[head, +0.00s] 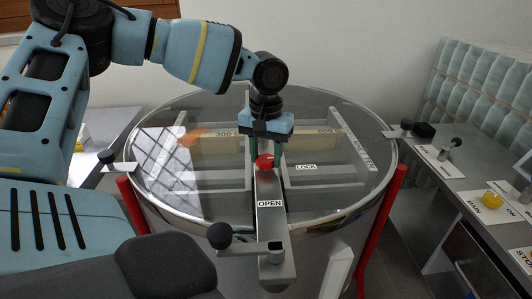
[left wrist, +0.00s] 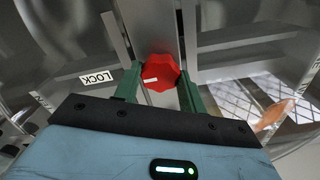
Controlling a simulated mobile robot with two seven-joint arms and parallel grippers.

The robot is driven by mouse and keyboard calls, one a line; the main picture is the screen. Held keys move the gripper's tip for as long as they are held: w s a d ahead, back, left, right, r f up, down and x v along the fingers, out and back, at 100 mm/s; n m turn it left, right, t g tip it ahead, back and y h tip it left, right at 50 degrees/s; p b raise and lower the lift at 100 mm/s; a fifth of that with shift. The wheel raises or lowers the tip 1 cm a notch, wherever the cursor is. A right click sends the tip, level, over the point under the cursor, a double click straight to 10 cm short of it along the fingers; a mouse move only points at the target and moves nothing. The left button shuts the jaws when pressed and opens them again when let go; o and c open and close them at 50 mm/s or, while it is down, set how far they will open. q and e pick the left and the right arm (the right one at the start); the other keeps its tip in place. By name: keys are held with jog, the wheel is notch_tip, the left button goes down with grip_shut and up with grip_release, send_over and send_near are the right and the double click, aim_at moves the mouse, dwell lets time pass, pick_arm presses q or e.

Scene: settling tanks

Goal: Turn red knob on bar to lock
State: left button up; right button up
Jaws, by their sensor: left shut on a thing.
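The red knob (head: 265,161) sits on the grey metal bar (head: 271,228) that crosses the round clear tank lid. My left gripper (head: 265,150) reaches down from above with its green fingers on both sides of the knob, shut on it. In the left wrist view the red knob (left wrist: 160,72) shows between the green fingers, and its white pointer mark points left, roughly toward the LOCK label (left wrist: 97,78). The LOCK label (head: 306,167) lies right of the knob in the head view. The OPEN label (head: 270,204) is on the bar nearer me. My right gripper is not in view.
The round glass lid (head: 345,200) has black-knobbed clamps at its rim, one at the front (head: 220,236). Red posts (head: 382,225) stand around the tank. A counter at right carries a yellow knob (head: 492,200) and labelled switches.

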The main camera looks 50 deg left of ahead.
aim_at(266, 158)
pick_arm(q)
jog(key=o, duration=1)
jog(key=shift+r, duration=3.95)
jog(key=shift+r, duration=0.1)
